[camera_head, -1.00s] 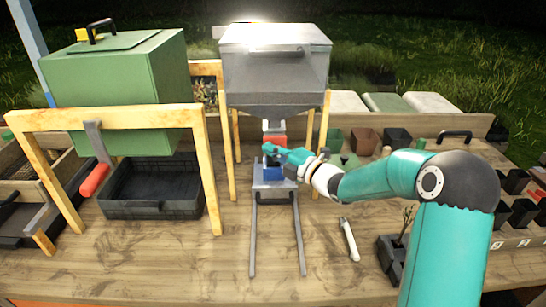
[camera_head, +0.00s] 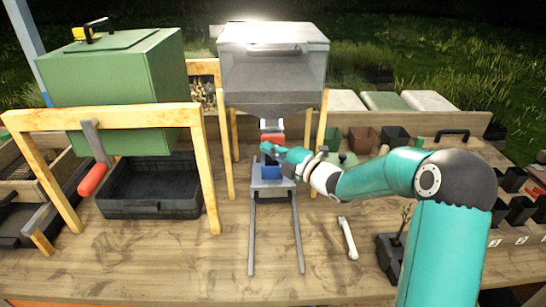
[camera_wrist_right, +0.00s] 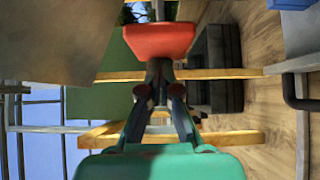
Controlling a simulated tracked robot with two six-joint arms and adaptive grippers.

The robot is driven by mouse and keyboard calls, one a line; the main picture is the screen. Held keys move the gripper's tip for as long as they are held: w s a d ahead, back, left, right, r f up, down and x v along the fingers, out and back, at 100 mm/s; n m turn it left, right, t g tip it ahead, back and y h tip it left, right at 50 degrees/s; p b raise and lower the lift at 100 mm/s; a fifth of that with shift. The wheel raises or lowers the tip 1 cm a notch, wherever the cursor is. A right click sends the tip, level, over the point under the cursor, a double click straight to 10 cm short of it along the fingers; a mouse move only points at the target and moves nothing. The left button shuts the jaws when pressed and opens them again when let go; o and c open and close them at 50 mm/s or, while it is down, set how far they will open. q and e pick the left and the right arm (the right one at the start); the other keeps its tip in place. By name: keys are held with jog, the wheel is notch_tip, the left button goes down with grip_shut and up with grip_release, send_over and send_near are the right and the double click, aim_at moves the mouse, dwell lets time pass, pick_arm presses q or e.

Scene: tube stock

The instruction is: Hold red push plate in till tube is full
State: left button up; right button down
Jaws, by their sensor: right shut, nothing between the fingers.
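The red push plate (camera_head: 273,138) sits at the spout under the grey metal hopper (camera_head: 272,70). It also shows in the right wrist view (camera_wrist_right: 160,40), directly ahead of my fingertips. My right gripper (camera_head: 267,149) is shut and empty, with its tips at the plate's lower edge; whether they touch it I cannot tell. The fingers also show in the wrist view (camera_wrist_right: 160,72). A blue container (camera_head: 271,173), seemingly the tube, stands below on a grey stand (camera_head: 272,188). My gripper partly hides it, and its fill cannot be seen. My left gripper is not in view.
Wooden legs flank the hopper. A green bin (camera_head: 120,85) with a red-handled lever (camera_head: 93,179) stands left, above a black tray (camera_head: 150,208). A white rod (camera_head: 347,238) and a potted plant (camera_head: 390,250) are at right. The front bench is mostly clear.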

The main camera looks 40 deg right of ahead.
jog(key=s+b, duration=0.6)
jog(key=s, duration=0.7)
jog(key=shift+a, duration=0.4)
